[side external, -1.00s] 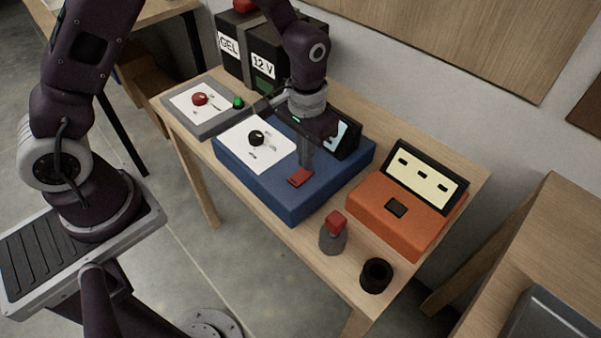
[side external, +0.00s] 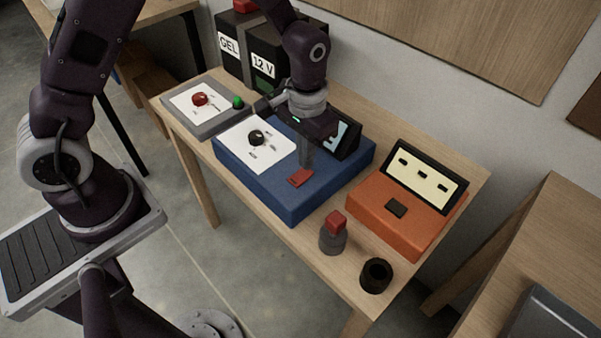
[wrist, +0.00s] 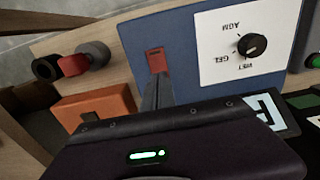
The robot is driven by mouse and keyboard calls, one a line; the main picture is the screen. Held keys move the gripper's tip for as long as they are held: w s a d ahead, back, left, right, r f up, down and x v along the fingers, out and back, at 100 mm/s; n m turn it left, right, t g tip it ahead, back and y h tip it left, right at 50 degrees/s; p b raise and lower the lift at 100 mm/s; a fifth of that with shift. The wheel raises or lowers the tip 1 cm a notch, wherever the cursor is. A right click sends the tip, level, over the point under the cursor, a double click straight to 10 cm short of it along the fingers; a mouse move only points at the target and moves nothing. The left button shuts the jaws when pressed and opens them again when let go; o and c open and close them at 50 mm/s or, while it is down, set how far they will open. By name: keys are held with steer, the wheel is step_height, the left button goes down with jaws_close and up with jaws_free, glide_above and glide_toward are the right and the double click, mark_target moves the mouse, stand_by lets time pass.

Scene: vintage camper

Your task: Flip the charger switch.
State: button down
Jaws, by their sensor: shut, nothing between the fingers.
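The charger is a blue box (side external: 260,185) on the wooden table, with a white panel (side external: 285,160), a black knob (side external: 256,138) and a tilted display (side external: 347,137). Its red switch (side external: 299,178) is near the front right of the top; it also shows in the wrist view (wrist: 156,60). The knob (wrist: 252,44) has marks AGM, GEL and WET around it. My gripper (side external: 305,166) is shut and empty, pointing down with its tips right at the switch's back edge. Its fingers (wrist: 157,82) partly cover that edge in the wrist view; I cannot tell whether they touch.
A grey box (side external: 205,125) with a red knob and a green button stands left. A black battery (side external: 262,70) marked GEL and 12 V is behind. An orange box (side external: 410,220), a red-capped grey item (side external: 334,238) and a black cup (side external: 376,276) are right.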

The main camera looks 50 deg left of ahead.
steer(key=shift+f, duration=0.95)
stand_by(0.4)
steer(key=shift+r, duration=3.55)
steer(key=s+a+r+t, duration=0.1)
steer(key=s+a+r, duration=0.15)
steer(key=r, duration=0.35)
steer(key=s+a+r+t, duration=0.1)
steer(key=s+r, duration=0.3)
steer(key=r, duration=0.3)
steer(key=s+a+r+t, duration=0.1)
steer(key=s+r, duration=0.1)
steer(key=s, duration=0.5)
steer(key=s+a+r+t, duration=0.2)
steer(key=s+r, duration=0.1)
steer(key=s, duration=0.4)
steer(key=shift+t, duration=0.3)
steer(key=shift+w, duration=0.1)
